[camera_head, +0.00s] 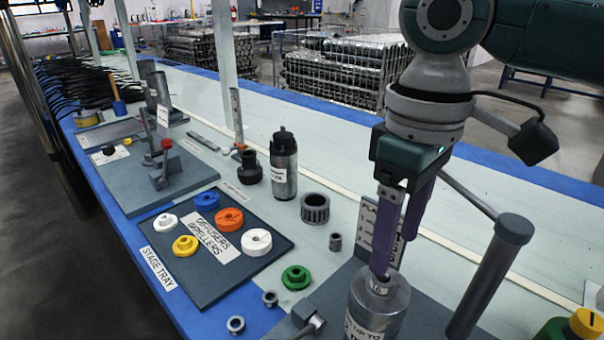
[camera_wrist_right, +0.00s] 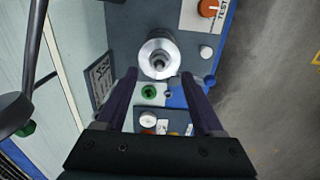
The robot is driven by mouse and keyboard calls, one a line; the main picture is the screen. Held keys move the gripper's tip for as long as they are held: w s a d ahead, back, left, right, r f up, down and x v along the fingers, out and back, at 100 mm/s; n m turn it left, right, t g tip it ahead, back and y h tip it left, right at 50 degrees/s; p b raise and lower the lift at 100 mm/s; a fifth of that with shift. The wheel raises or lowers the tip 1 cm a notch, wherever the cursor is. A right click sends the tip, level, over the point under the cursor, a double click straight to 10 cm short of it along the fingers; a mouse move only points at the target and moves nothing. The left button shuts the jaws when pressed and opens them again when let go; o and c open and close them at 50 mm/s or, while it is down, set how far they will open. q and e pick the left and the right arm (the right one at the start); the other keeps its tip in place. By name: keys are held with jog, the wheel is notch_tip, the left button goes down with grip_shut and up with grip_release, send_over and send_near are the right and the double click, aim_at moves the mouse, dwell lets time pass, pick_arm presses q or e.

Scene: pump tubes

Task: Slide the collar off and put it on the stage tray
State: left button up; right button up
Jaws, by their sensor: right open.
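My right gripper (camera_head: 394,254) points down over a silver cylinder (camera_head: 372,307) standing upright at the bottom. Its purple fingers are apart and nothing shows between them. In the right wrist view the fingers stand apart short of the cylinder (camera_wrist_right: 152,45), whose top has a small grey shaft end. A small grey ring-like part (camera_head: 378,285) sits at the cylinder's top around the shaft; I cannot tell surely that it is the collar. One finger partly hides it. The dark stage tray (camera_head: 203,288) lies left of the cylinder, with white, blue, orange and yellow discs. My left gripper is out of view.
A larger toothed ring (camera_head: 315,208) and a dark metal canister (camera_head: 284,165) stand behind. A slanted grey handle (camera_head: 487,280) rises at right. The tray's front edge is bare.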

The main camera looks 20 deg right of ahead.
aim_at(389, 273)
notch_tip(389, 273, down, 6)
jog(key=shift+r+b, duration=0.1)
jog(key=shift+b, duration=0.65)
grip_shut()
jog(key=c, duration=0.7)
grip_release()
grip_shut()
jog(key=shift+r+p, duration=0.6)
jog(key=shift+p, duration=0.4)
